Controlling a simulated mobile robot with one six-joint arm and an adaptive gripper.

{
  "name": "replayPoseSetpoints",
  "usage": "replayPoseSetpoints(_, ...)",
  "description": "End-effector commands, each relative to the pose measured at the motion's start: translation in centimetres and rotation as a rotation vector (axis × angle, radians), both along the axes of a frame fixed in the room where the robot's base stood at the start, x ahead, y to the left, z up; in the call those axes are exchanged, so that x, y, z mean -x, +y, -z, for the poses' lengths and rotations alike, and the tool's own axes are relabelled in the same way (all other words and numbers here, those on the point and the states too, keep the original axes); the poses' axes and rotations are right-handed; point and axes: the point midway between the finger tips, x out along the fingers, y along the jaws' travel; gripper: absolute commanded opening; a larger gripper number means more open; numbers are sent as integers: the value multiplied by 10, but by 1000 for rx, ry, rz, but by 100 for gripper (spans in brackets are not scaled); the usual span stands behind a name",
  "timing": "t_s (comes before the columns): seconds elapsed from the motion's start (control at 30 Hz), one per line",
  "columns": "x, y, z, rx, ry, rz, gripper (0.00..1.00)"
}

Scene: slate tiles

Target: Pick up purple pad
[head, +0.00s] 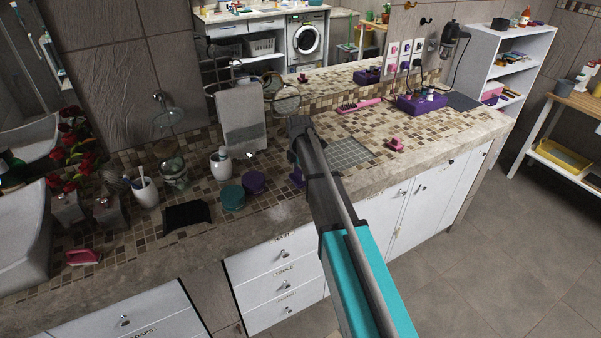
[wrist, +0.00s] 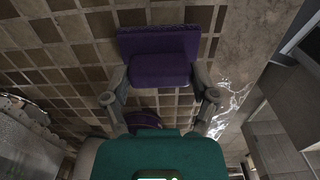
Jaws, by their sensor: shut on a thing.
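The purple pad (wrist: 160,68) is between the two fingers of my gripper (wrist: 160,80) in the wrist view, with a finger against each side. My gripper is shut on it. In the head view, a small piece of the purple pad (head: 296,178) shows just left of my arm, near the front edge of the tiled counter. My arm hides most of the pad and the fingers there. I cannot tell whether the pad touches the counter.
A purple round container (head: 254,182) and a teal one (head: 232,198) stand close to the left. A white cup (head: 221,164) and a black tray (head: 187,215) are further left. A pink object (head: 396,145) and a purple box (head: 422,103) lie to the right.

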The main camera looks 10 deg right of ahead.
Motion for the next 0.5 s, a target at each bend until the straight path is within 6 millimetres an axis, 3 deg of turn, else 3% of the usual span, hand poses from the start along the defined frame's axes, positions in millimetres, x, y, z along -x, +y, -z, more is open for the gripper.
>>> replayPoseSetpoints(0.33,0,0,-31,-1,0,0,21)
replayPoseSetpoints(0.5,19,0,-51,-1,0,0,21)
